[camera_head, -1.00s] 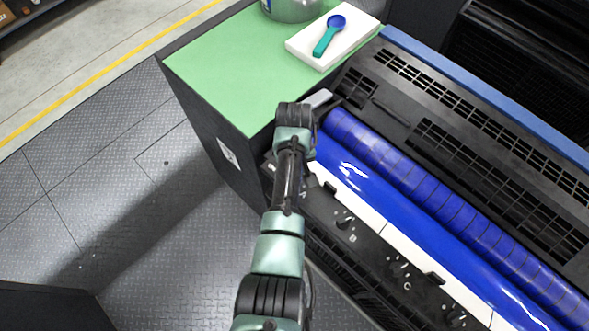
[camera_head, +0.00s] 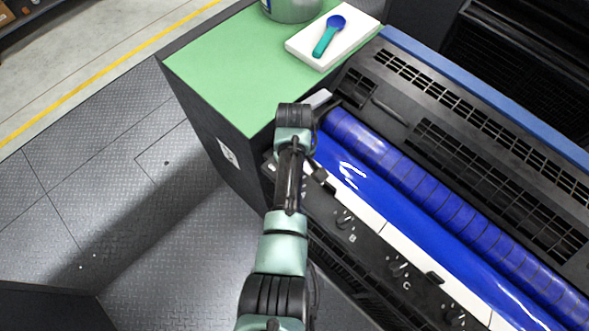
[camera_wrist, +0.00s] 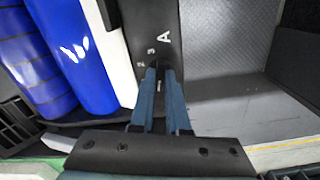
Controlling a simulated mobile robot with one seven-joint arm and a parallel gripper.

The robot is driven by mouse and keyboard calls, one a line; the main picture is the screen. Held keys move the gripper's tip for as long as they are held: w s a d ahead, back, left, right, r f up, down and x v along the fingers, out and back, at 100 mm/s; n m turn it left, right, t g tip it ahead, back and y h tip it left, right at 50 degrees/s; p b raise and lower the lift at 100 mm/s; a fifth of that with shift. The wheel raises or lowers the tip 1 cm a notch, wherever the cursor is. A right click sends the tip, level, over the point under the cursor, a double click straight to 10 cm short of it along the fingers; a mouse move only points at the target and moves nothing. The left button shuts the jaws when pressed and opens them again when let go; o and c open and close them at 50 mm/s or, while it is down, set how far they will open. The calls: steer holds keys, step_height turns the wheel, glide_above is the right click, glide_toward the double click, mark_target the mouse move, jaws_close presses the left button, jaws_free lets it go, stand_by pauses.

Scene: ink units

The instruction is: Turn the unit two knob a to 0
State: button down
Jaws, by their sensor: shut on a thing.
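The ink unit's black panel (camera_head: 385,270) runs along the front of blue rollers. In the wrist view the panel (camera_wrist: 150,25) carries a white letter A (camera_wrist: 164,39) and small numerals just beyond my fingertips. My gripper (camera_wrist: 160,72) has its two blue fingers close together at the panel, shut on knob A, which the fingers hide almost wholly. Its pointer setting cannot be seen. In the head view my arm covers that knob. Knob B (camera_head: 345,217) and knob C (camera_head: 397,266) show on the same panel, to the lower right of my arm.
The glossy blue roller (camera_head: 400,222) lies right beside the panel. A green-topped cabinet (camera_head: 225,80) stands beyond, bearing a white block (camera_head: 310,52) with a blue and teal tool (camera_head: 328,38) and a metal can (camera_head: 290,8). The floor at left is clear.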

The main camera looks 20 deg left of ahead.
steer(key=c, duration=0.9)
jaws_free()
step_height(320, 180, up, 13)
steer(key=b, duration=0.1)
steer(key=shift+b, duration=0.35)
